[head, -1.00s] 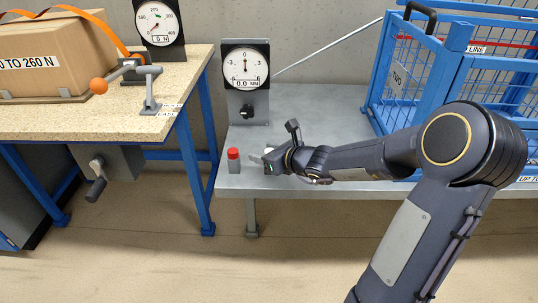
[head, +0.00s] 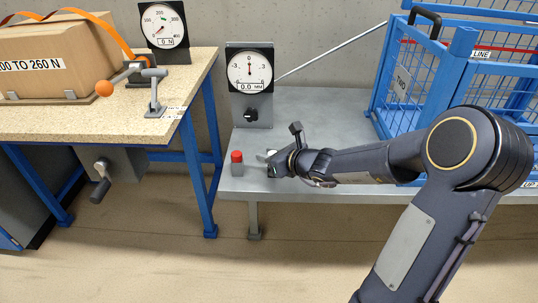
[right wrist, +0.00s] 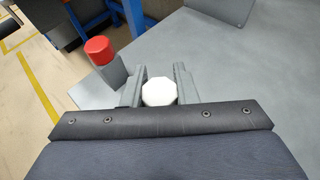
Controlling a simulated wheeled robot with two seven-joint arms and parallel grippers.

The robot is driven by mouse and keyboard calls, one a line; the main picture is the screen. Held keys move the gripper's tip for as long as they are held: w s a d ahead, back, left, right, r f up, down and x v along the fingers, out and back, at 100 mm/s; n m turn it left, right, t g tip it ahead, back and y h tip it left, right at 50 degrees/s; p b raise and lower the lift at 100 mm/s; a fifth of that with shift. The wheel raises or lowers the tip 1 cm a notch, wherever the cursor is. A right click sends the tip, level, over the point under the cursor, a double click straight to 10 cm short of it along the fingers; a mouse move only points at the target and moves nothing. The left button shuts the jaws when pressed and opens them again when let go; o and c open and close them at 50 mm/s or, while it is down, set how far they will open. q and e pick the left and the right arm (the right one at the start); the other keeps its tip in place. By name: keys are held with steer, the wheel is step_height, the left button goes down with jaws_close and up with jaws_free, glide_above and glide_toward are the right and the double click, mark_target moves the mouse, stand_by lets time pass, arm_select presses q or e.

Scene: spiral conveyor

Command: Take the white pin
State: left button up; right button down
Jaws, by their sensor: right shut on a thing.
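The white pin (right wrist: 159,92) shows in the right wrist view as a white, many-sided top between the two fingers of my right gripper (right wrist: 158,84). The fingers are shut on it. In the head view my right gripper (head: 268,160) is low over the front left part of the grey metal table (head: 330,125), and a bit of white shows at the pin; the rest is hidden by the gripper. My left gripper is not in view.
A dial gauge (head: 250,70) stands behind the gripper on the metal table. A blue cage (head: 455,75) stands at the right. A wooden-topped bench (head: 130,122) with a strapped box (head: 55,60) and a lever is at the left, across a gap.

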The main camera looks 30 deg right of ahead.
steer(key=shift+r+p, duration=2.35)
steer(key=shift+r, duration=0.6)
step_height(320, 180, up, 4)
steer(key=p, duration=0.3)
